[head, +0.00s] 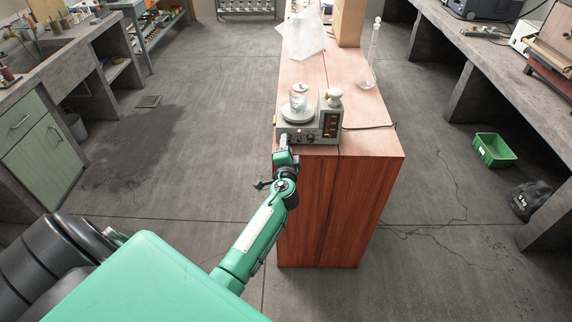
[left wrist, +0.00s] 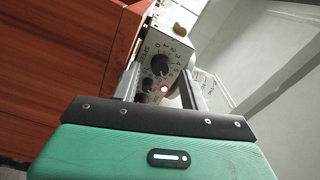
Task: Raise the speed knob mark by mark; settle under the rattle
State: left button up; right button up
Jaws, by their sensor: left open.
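A grey hotplate stirrer (head: 318,128) stands at the near end of the wooden bench, with a glass vessel (head: 298,100) on its round plate and a red-lit display (head: 330,124). I cannot read the knob's exact setting. My left gripper (head: 284,146) is open at the panel's left part. Its fingers (left wrist: 161,88) stand either side of the panel controls, holding nothing. My right gripper is out of view.
A dark cable (head: 370,127) runs right from the stirrer. A green crate (head: 492,150) is on the floor at right.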

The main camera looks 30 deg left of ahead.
pick_arm(q)
jog(key=b+v, duration=0.2)
jog(key=v, duration=1)
jog(key=shift+b, duration=0.3)
jog(key=shift+s+d, duration=0.1)
